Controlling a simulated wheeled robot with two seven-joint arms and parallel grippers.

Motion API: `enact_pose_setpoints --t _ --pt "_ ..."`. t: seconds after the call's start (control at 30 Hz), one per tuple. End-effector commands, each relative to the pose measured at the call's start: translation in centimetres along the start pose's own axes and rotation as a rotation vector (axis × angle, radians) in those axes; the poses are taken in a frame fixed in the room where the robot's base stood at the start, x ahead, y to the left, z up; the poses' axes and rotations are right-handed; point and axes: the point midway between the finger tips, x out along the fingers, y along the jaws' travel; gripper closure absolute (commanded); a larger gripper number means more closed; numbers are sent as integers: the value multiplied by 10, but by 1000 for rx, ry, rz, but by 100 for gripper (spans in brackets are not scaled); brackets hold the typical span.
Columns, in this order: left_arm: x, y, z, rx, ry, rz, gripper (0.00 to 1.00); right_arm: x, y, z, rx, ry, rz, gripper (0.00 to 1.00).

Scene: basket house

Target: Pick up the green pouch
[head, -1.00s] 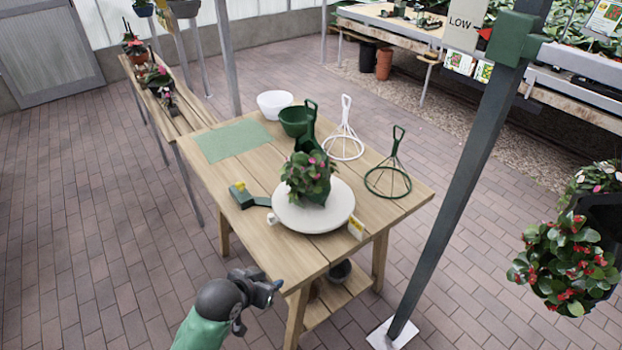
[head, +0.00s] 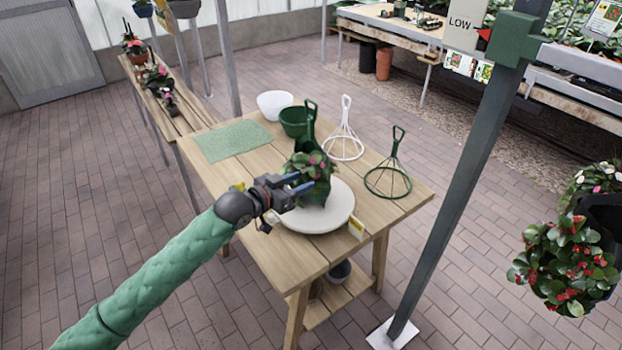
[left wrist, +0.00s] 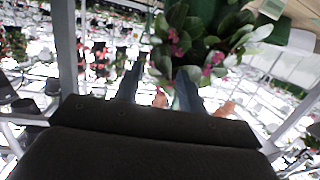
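A dark green holder with a loop handle (head: 308,130), which looks like the green pouch, stands upright on the table. A leafy plant with pink flowers (head: 318,172) is in front of it and hides its lower part. The plant is over a round white turntable (head: 335,212). My left gripper (head: 302,183) is at the plant's left side, its fingers pointing at the leaves. In the left wrist view the fingers (left wrist: 158,90) are apart, with leaves and pink flowers (left wrist: 190,45) just beyond them. I cannot tell whether they touch. My right gripper is out of view.
The wooden table (head: 260,255) also holds a green mat (head: 232,141), a white bowl (head: 274,104), a green bowl (head: 294,121), a white wire stand (head: 344,140) and a green one (head: 388,181). A grey post (head: 470,165) stands to the right.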

Motion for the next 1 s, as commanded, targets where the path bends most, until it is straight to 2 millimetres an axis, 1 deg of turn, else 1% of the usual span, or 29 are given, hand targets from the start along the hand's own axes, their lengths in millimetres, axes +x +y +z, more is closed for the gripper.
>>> enact_pose_setpoints --t 0.03,0.2,0.37,0.47,0.57,0.6,0.63,0.7,0.8,1.0 --pt "4 -12 -14 11 25 7 60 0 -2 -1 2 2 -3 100" --pt "12 -41 -51 23 106 30 60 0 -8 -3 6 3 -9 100" --pt "14 -61 -75 24 157 40 60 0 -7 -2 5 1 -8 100" --pt "14 -67 -82 25 174 42 60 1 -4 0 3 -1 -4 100" --pt "19 -69 -88 23 180 44 60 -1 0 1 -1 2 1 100" --pt "22 -69 -89 22 181 44 60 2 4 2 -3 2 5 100" --pt "25 -70 -90 22 182 44 60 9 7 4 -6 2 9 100" --pt "31 -69 -91 22 181 44 60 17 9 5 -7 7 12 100" --pt "38 -68 -91 23 181 44 60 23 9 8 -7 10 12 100" --pt "44 -67 -93 23 180 44 60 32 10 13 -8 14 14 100"
